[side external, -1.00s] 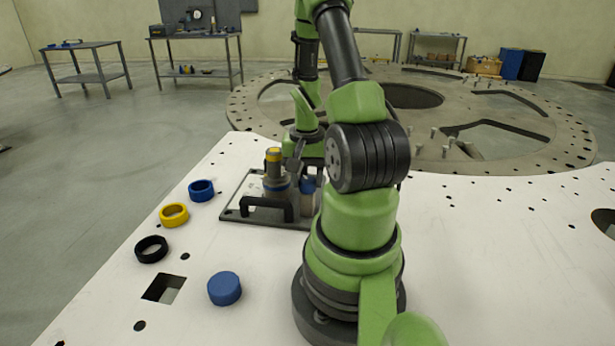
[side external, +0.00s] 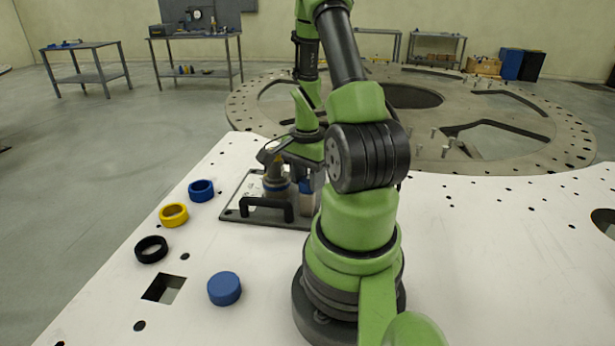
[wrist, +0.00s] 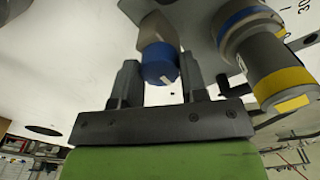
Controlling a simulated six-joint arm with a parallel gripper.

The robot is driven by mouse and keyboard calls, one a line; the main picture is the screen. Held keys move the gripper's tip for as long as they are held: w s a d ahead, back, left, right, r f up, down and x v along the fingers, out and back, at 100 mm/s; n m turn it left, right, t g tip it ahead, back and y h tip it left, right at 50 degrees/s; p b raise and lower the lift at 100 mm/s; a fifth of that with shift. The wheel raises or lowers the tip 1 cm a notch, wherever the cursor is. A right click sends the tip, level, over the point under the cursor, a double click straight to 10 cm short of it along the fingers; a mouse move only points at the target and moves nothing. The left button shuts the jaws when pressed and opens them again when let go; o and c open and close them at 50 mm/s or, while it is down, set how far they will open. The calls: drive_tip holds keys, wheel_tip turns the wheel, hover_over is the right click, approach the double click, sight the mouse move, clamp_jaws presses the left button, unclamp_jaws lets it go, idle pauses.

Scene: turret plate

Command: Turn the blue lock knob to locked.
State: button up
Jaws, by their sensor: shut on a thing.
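The blue lock knob (wrist: 158,66) sits on a grey mount in the wrist view. In the side external view a blue part, apparently the knob (side external: 306,186), shows partly behind my arm. My gripper (wrist: 160,62) has one finger on either side of the knob and is shut on it. The knob's lock marking cannot be read.
On the white table (side external: 450,260) lie a blue ring (side external: 201,190), a yellow ring (side external: 174,214), a black ring (side external: 151,249) and a blue disc (side external: 224,288). A square cutout (side external: 164,288) is near the front left. A large round plate (side external: 570,145) stands behind.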

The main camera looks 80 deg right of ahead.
sight(306, 180)
idle(0.4)
drive_tip(key=o, duration=0.9)
wheel_tip(306, 180, up, 10)
drive_tip(key=shift+w, duration=0.15)
drive_tip(key=w+a+r+n+t+h, duration=0.1)
drive_tip(key=w+a+r+n+t, duration=0.1)
drive_tip(key=w+a+r+n, duration=0.4)
drive_tip(key=w+a+r+n+t, duration=0.2)
drive_tip(key=a+r+n, duration=0.15)
drive_tip(key=a, duration=0.35)
drive_tip(key=s+a+r+n+t+y, duration=0.1)
drive_tip(key=a+n, duration=0.2)
drive_tip(key=a, duration=0.1)
drive_tip(key=s+a+r+n+t+y, duration=0.1)
drive_tip(key=a+n, duration=0.2)
drive_tip(key=s+a+r+n+t+y, duration=0.1)
drive_tip(key=s+a+r+n, duration=0.1)
drive_tip(key=a+n, duration=0.2)
drive_tip(key=shift+a, duration=0.3)
